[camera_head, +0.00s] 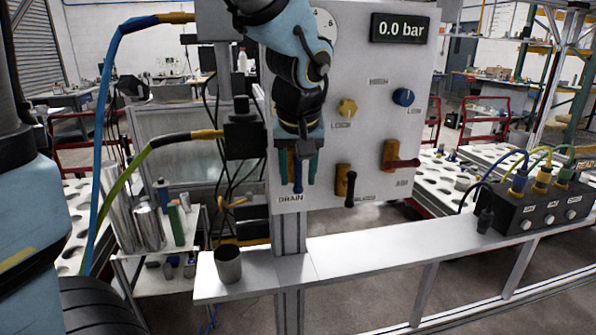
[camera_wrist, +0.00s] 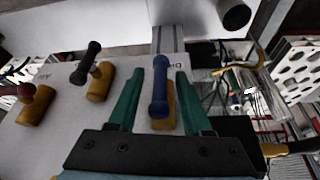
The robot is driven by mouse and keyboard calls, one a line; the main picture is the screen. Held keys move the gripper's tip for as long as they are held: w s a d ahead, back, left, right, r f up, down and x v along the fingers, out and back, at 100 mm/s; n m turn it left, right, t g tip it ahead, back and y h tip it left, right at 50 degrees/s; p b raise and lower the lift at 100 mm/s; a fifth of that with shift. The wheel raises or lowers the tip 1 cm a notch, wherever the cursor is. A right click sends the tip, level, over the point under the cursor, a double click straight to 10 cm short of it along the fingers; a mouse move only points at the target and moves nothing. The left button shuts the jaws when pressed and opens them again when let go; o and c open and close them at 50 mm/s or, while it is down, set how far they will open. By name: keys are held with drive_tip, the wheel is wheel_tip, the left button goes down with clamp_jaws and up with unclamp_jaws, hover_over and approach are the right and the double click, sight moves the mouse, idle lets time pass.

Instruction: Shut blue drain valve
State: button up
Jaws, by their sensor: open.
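The blue drain valve handle (camera_head: 298,174) is at the lower left of the grey panel (camera_head: 365,120), by the DRAIN label, and hangs downward. In the wrist view the blue handle (camera_wrist: 160,87) sits on its brass body (camera_wrist: 166,108). My gripper (camera_head: 299,168) is open, with one green finger on each side of the handle. In the wrist view my gripper (camera_wrist: 158,88) shows gaps between both fingers and the handle. Part of the brass body is hidden behind my gripper in the head view.
A black-handled valve (camera_head: 350,188) and a red-handled valve (camera_head: 403,163) are to the right. A yellow knob (camera_head: 347,108) and a blue knob (camera_head: 403,97) sit above. The display (camera_head: 401,29) reads 0.0 bar. A metal cup (camera_head: 228,265) stands on the ledge (camera_head: 380,240) below.

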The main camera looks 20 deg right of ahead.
clamp_jaws()
idle(0.4)
